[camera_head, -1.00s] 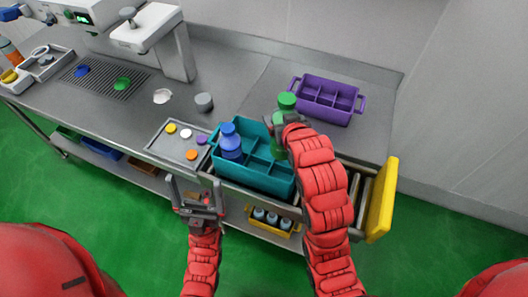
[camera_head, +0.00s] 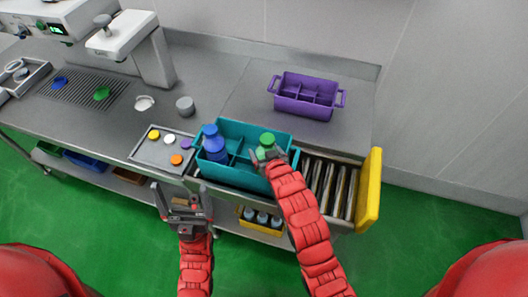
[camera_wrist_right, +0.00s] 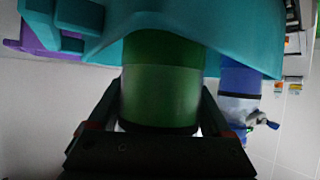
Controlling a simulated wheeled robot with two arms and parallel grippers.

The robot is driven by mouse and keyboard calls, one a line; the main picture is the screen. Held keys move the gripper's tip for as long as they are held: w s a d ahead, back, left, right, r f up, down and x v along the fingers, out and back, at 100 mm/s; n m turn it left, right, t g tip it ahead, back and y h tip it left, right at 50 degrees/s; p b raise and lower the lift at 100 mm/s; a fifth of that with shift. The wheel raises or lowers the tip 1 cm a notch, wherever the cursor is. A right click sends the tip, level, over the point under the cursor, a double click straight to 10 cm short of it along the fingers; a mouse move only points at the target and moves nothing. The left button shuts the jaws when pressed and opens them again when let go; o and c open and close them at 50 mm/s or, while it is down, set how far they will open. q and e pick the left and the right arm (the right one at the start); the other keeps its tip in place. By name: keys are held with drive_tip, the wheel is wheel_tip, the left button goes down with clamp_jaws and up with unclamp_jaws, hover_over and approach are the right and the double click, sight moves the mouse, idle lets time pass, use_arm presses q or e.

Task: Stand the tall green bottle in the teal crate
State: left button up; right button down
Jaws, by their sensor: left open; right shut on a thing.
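The teal crate (camera_head: 236,178) has compartments and stands at the near edge of the counter. The tall green bottle (camera_head: 266,141) is upright at its right part, its top above the rim and its lower part hidden. My right gripper (camera_head: 268,155) is shut on the bottle. The right wrist view shows the bottle (camera_wrist_right: 160,90) between the fingers, with the teal crate (camera_wrist_right: 235,35) around or behind its far end; I cannot tell whether it touches the crate floor. My left gripper (camera_head: 182,196) is open and empty, in front of the counter, left of the crate.
A blue bottle (camera_head: 214,147) stands in the crate's left part. A purple crate (camera_head: 304,102) is behind on the counter. A tray with colored caps (camera_head: 147,153) lies left. Rollers (camera_head: 335,186) and a yellow end plate (camera_head: 368,190) are right. A grey cup (camera_head: 185,106) stands farther back.

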drive_tip(key=shift+f, duration=0.9)
drive_tip(key=shift+f, duration=0.2)
unclamp_jaws()
drive_tip(key=shift+r, duration=0.1)
drive_tip(key=shift+s, duration=0.1)
